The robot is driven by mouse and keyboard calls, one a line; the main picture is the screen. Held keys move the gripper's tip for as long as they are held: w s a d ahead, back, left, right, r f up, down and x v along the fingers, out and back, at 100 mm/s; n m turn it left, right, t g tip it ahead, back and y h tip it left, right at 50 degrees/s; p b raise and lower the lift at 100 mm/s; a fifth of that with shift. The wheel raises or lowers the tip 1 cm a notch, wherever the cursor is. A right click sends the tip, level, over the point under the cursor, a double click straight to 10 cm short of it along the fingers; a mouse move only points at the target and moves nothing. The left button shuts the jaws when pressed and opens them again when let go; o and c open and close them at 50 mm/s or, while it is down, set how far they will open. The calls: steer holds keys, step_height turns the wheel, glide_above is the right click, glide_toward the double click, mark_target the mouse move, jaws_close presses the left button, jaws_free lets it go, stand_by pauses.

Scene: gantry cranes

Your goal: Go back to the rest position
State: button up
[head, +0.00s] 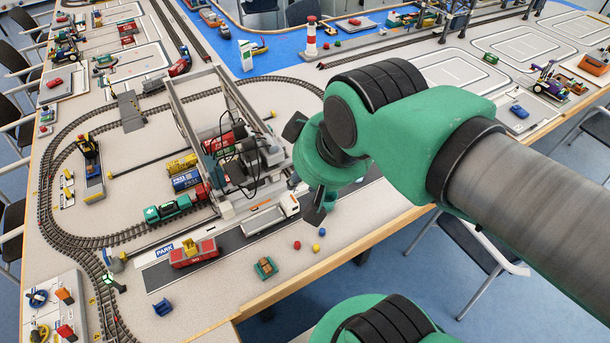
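My arm reaches in from the right edge, with a grey forearm and green joints. My gripper (303,169) is at its end, mostly hidden behind the green wrist. One dark finger shows above left of the wrist and another below it. They stand well apart, so it looks open, and I see nothing held between them. It is over the right side of the gantry crane (187,132), near the white truck (270,213). Whether it touches the crane cannot be told.
The model table carries a looped rail track (45,200), a green locomotive (167,209), stacked containers and a red wagon (193,252). A small green crate (265,267) and coloured balls lie near the front edge. A lighthouse (311,37) stands behind. Chairs (478,245) stand beside the table.

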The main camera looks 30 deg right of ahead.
step_height(320, 180, down, 5)
steer(key=b, duration=0.5)
steer(key=shift+r, duration=0.1)
